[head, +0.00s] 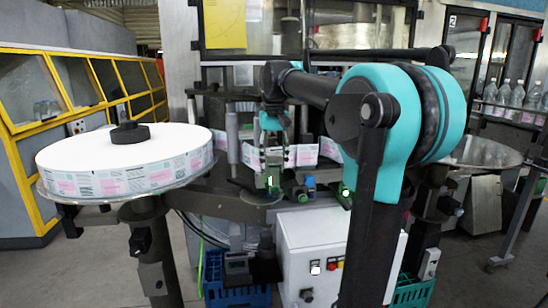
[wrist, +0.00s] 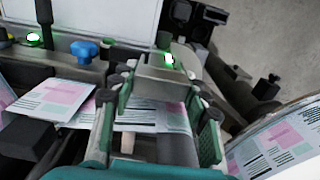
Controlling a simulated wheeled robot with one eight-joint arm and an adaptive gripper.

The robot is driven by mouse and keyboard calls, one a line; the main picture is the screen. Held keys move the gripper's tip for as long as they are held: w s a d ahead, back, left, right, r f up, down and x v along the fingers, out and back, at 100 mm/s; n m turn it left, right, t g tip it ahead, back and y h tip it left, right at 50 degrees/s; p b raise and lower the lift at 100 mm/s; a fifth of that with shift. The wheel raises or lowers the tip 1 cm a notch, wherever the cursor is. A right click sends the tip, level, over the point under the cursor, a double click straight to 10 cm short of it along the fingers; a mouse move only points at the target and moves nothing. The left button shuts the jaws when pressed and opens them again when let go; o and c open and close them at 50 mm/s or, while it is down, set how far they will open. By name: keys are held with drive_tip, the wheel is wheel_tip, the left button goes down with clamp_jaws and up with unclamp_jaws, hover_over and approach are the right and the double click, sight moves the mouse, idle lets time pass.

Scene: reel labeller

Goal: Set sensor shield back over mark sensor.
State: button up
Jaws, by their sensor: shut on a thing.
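The sensor shield (wrist: 158,82) is a grey, box-like metal cover in the wrist view. My gripper (wrist: 165,92) has a finger on each side of it and is shut on it. A small dark sensor with a green light (wrist: 168,58) shows right at the shield's far edge; I take it for the mark sensor. Whether the shield is seated over it or only close, I cannot tell. In the head view my gripper (head: 272,158) points down at the label web, with a green light just below it. The shield is mostly hidden there.
The printed label web (wrist: 150,116) runs beneath my gripper. A blue knob (wrist: 84,51) and a second green light (wrist: 34,39) are to the left. The large label reel (head: 120,165) stands left in the head view. A white control box (head: 325,250) is below.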

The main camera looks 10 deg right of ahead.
drive_tip(key=shift+f, duration=0.25)
drive_tip(key=o, duration=1.5)
wheel_tip(320, 180, up, 12)
drive_tip(key=shift+s, duration=0.1)
